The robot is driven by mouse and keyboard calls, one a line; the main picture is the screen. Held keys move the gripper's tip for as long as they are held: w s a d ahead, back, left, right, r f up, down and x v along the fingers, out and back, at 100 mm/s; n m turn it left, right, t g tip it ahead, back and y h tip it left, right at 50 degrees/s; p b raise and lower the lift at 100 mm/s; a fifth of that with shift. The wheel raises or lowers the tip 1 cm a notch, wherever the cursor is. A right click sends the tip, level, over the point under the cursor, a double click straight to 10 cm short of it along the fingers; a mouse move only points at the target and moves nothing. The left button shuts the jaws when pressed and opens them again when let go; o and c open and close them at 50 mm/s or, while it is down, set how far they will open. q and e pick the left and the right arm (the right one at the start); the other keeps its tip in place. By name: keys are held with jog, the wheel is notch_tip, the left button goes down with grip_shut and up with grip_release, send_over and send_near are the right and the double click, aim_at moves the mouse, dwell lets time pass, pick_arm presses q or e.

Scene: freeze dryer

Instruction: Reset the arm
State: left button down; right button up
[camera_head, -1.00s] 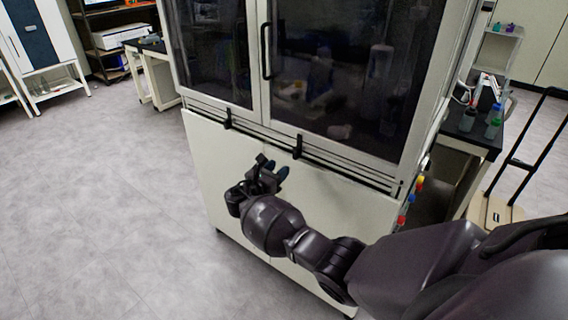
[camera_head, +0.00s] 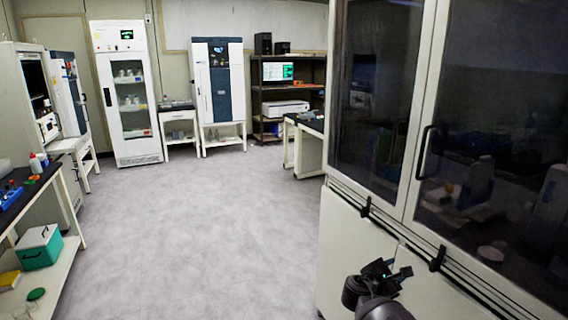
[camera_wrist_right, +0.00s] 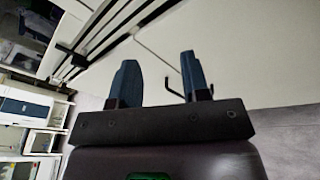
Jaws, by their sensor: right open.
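My right gripper (camera_head: 392,272) is at the bottom of the head view, in front of the white lower panel of a large glass-doored cabinet (camera_head: 333,240). In the right wrist view the two blue fingers of the right gripper (camera_wrist_right: 158,80) stand apart with nothing between them. The gripper is open and empty. My right arm is mostly out of the head view, with only the part near the wrist showing. My left gripper is in neither view.
The large cabinet fills the right side, with a door handle (camera_head: 424,152). Free grey floor (camera_head: 190,230) lies in the middle. A bench (camera_head: 60,195) stands at the left. A tall white fridge (camera_head: 127,95), a white-and-blue machine (camera_head: 218,80) and a dark shelf (camera_head: 290,95) stand at the back.

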jog(key=w+a+r+m+t+y, duration=0.2)
jog(key=a+m+y, duration=0.2)
jog(key=a+y, duration=0.1)
jog(key=s+a+f+m+t+y, duration=0.3)
jog(key=s+a+m+y, duration=0.2)
jog(key=s+m+y, duration=0.45)
jog(key=s+d+f+m, duration=0.1)
jog(key=s+d+f, duration=0.1)
jog(key=s, duration=0.8)
jog(key=s+d+f+m+g+h, duration=0.1)
jog(key=s+f, duration=0.4)
jog(key=s, duration=0.5)
jog(key=s+d+f+m+g, duration=0.1)
jog(key=s+d+f+m, duration=0.1)
jog(key=s, duration=0.8)
jog(key=shift+s+d+f, duration=0.3)
jog(key=shift+s+f, duration=0.05)
jog(key=shift+f, duration=0.5)
jog(key=shift+m+h, duration=0.25)
